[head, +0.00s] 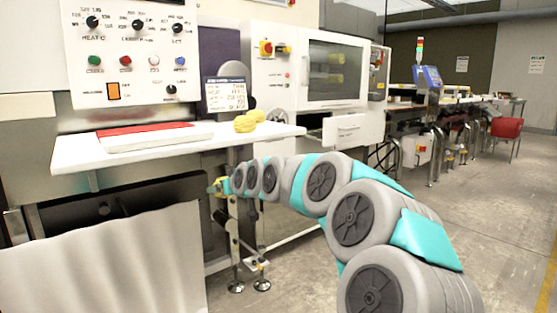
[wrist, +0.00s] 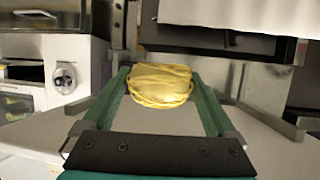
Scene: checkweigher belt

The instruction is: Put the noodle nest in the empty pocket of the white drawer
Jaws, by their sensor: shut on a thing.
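A yellow noodle nest (wrist: 161,86) sits between the two green fingers of my gripper (wrist: 160,78) in the wrist view, and the gripper is shut on it. In the head view my gripper (head: 221,185) is low, below the front edge of the white shelf, with a small bit of yellow at its tip. A white drawer (head: 344,130) sticks out below the windowed machine, to the right of and above the gripper. Its inside and pockets are hidden from this angle.
Metal legs (head: 236,250) stand close to my gripper.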

